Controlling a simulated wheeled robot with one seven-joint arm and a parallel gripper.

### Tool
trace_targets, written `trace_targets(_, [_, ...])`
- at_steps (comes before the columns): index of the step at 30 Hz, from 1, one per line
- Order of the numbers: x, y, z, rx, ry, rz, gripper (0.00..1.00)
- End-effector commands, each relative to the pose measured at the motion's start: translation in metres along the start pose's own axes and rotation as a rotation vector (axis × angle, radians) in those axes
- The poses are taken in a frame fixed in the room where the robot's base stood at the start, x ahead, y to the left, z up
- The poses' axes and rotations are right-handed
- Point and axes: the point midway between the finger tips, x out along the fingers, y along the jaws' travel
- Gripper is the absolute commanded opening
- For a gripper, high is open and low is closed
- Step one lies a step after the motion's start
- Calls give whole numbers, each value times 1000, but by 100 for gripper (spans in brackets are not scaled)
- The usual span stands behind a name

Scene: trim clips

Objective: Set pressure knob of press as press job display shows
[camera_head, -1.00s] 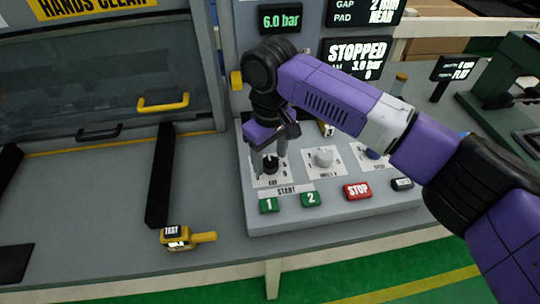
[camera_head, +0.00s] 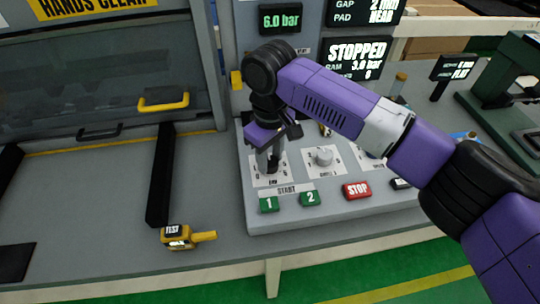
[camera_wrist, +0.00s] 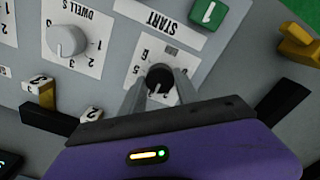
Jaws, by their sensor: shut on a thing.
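A black knob (camera_wrist: 160,77) sits on a white dial plate (camera_wrist: 140,66) with printed numbers in the wrist view. In the head view the fingers largely hide the knob on its plate (camera_head: 284,174). My gripper (camera_wrist: 158,88) is shut on the knob, one finger on each side; it also shows in the head view (camera_head: 269,166). A pale mark shows on the knob, but its exact setting is hard to read. A dark display (camera_head: 357,58) reads STOPPED and 3.0 bar. A smaller display (camera_head: 279,19) reads 6.0 bar. The upper display (camera_head: 366,11) is cut off.
A white dwell knob (camera_head: 321,157) stands beside the gripped one. Green buttons 1 (camera_head: 269,204) and 2 (camera_head: 311,198) and a red STOP button (camera_head: 357,190) lie in front. A yellow tester (camera_head: 180,237) lies on the bench to the left.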

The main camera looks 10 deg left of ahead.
Motion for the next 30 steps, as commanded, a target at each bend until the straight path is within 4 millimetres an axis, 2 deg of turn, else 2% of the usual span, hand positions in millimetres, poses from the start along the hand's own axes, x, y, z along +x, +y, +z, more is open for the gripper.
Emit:
trace_targets(18, [-1, -1, 0, -447, 0, -2, 0])
trace_targets(30, [0, -1, 0, -619, 0, -2, 0])
